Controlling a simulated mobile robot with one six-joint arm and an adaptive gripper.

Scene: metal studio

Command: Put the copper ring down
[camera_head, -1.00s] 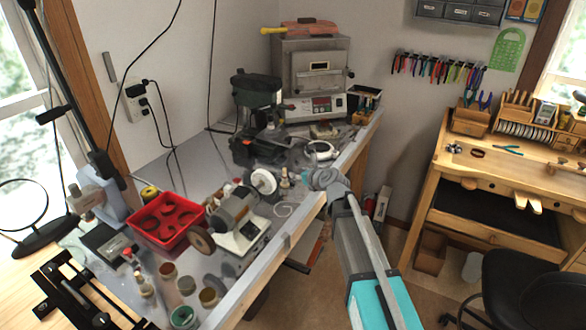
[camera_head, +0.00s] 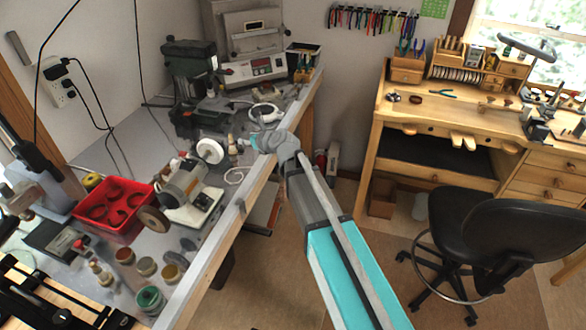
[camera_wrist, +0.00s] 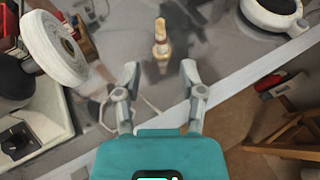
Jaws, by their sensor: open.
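My gripper (camera_wrist: 160,70) is open and empty in the wrist view, its two fingers apart above the grey workbench. In the head view my gripper (camera_head: 258,138) is near the right edge of that grey workbench (camera_head: 120,150). A small brownish ring (camera_head: 416,99) lies on the wooden jeweller's bench (camera_head: 460,116) at the right, far from my gripper; it may be the copper ring, but it is too small to be sure. No ring shows between my fingers.
A small tan upright piece (camera_wrist: 160,42) stands just beyond my fingertips, with a white wheel (camera_wrist: 55,48) left of it. A pale wire loop (camera_wrist: 150,107) lies near the left finger. A red tray (camera_head: 107,203) and a black chair (camera_head: 495,235) are farther off. Floor shows between the benches.

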